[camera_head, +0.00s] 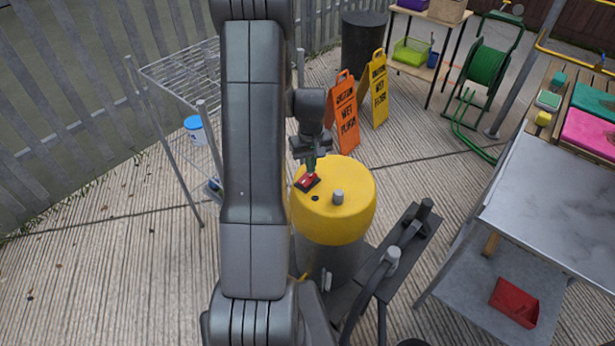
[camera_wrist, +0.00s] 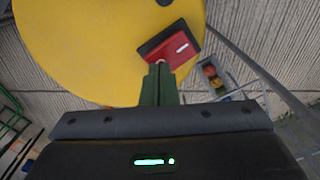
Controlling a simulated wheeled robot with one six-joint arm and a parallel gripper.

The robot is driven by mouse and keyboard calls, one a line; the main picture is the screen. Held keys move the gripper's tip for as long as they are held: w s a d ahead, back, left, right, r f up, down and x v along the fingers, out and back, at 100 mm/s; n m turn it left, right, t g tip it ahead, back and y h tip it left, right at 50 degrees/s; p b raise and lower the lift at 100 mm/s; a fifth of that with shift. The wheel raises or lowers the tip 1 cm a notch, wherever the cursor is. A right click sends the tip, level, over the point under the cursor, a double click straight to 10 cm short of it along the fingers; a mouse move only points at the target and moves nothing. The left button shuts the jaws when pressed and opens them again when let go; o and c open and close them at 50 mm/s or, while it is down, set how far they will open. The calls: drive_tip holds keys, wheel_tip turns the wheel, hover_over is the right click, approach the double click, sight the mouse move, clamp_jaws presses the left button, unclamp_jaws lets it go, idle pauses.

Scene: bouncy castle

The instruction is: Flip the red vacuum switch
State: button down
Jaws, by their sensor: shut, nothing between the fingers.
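The red switch (camera_head: 308,182) sits in a dark frame on the yellow top (camera_head: 352,184) of the vacuum, near its left edge. In the wrist view the switch (camera_wrist: 175,46) shows a small white mark on its red face. My gripper (camera_head: 311,169) points down over the switch. In the wrist view its green fingers (camera_wrist: 158,72) are together, with the tips at the near edge of the switch. They hold nothing. I cannot tell whether the tips touch the switch. The grey vacuum body (camera_head: 335,262) is partly hidden by my arm.
A metal table (camera_head: 560,190) stands at the right, with a red dustpan (camera_head: 514,302) on its lower shelf. Orange (camera_head: 344,115) and yellow (camera_head: 374,88) wet-floor signs stand behind the vacuum. A wire rack (camera_head: 180,75) is at the left. Open paved ground lies at the lower left.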

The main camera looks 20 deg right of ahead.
drive_tip(key=shift+f+b, duration=0.55)
drive_tip(key=shift+f, duration=0.15)
drive_tip(key=shift+r, duration=0.1)
drive_tip(key=shift+r+p, duration=2.3)
drive_tip(key=shift+r, duration=1.15)
